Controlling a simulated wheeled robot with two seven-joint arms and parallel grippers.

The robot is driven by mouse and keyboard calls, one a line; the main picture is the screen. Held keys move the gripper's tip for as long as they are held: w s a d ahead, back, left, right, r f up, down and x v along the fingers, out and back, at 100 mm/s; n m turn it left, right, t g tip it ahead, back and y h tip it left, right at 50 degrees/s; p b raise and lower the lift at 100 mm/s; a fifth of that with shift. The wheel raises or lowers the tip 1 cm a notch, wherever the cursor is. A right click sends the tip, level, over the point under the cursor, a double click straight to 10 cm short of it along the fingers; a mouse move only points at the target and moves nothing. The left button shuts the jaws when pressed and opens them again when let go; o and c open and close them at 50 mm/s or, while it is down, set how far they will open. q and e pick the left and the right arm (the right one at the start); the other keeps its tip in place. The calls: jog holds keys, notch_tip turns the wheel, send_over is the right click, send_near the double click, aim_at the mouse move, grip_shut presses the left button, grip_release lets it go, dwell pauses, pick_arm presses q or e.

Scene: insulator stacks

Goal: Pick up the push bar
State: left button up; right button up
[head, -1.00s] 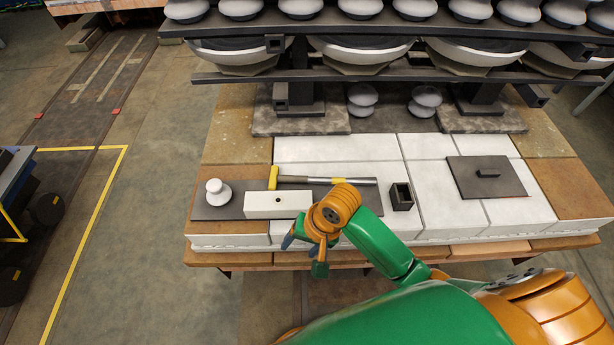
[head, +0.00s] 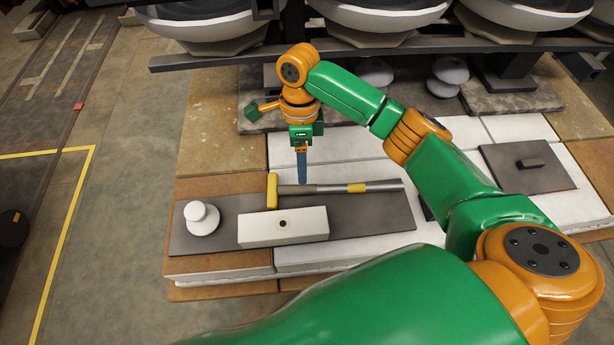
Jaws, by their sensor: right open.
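The push bar (head: 328,188) lies across the dark grey plate, with a yellow crosspiece at its left end and a grey shaft with a yellow band running right. My right gripper (head: 302,180) is open and points down above the shaft, just right of the yellow crosspiece. Its blue fingers line up edge-on, so the gap between them is hidden. I cannot tell whether the tips touch the shaft. My left gripper is out of view.
A white block (head: 283,228) with a hole lies in front of the bar. A white insulator (head: 202,218) stands left of it on the dark plate (head: 385,213). A dark lidded plate (head: 526,167) lies at right. Insulator racks (head: 200,62) stand close behind.

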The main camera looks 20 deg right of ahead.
aim_at(305, 187)
jog(key=shift+s+f, duration=1)
jog(key=shift+s, duration=0.1)
jog(key=f, duration=0.3)
jog(key=shift+s+a, duration=0.1)
jog(key=shift+s, duration=0.3)
jog(key=shift+w+f, duration=0.2)
jog(key=shift+f, duration=0.15)
jog(key=shift+w, duration=0.1)
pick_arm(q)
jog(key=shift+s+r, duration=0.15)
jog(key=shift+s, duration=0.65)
pick_arm(e)
grip_shut()
